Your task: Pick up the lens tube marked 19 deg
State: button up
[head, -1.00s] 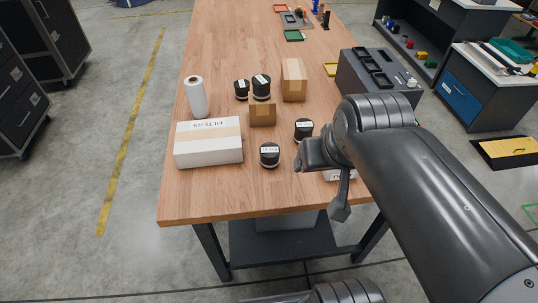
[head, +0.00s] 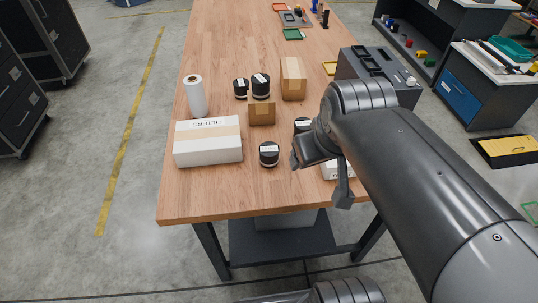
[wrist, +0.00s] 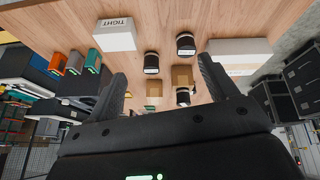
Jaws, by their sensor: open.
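Several black cylinders with white labels, which look like the lens tubes, stand on the wooden table (head: 225,190). One tube (head: 269,154) is at the front, left of my gripper. A second (head: 302,125) is partly hidden behind my gripper. Two more, a smaller (head: 241,88) and a larger tube (head: 260,86), stand farther back. I cannot read 19 deg on any label. My gripper (head: 297,160) is open and empty above the right front of the table. In the wrist view tubes (wrist: 151,63) and (wrist: 186,44) lie beyond the spread fingers (wrist: 163,70).
A white filters box (head: 208,150), a white roll (head: 196,97) and cardboard boxes (head: 262,113) and (head: 292,78) stand around the tubes. A white box marked TIGHT (wrist: 116,34) is near my gripper. A dark grey case (head: 375,70) stands at the right edge. The front left table is clear.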

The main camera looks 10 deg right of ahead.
jog(key=w+a+n+g, duration=0.1)
jog(key=w+n, duration=0.4)
jog(key=n, duration=0.2)
jog(key=n+g, duration=0.4)
jog(key=n, duration=1.9)
send_near(269, 149)
jog(key=shift+w+f+n, duration=0.1)
jog(key=shift+f+n, duration=0.2)
notch_tip(269, 149, down, 5)
jog(key=shift+r, duration=0.2)
notch_tip(269, 149, down, 6)
jog(key=shift+d+r, duration=0.1)
jog(key=shift+d, duration=0.05)
jog(key=c, duration=1.3)
jog(key=shift+o, duration=0.2)
jog(key=shift+w+r, duration=0.1)
jog(key=shift+r, duration=0.05)
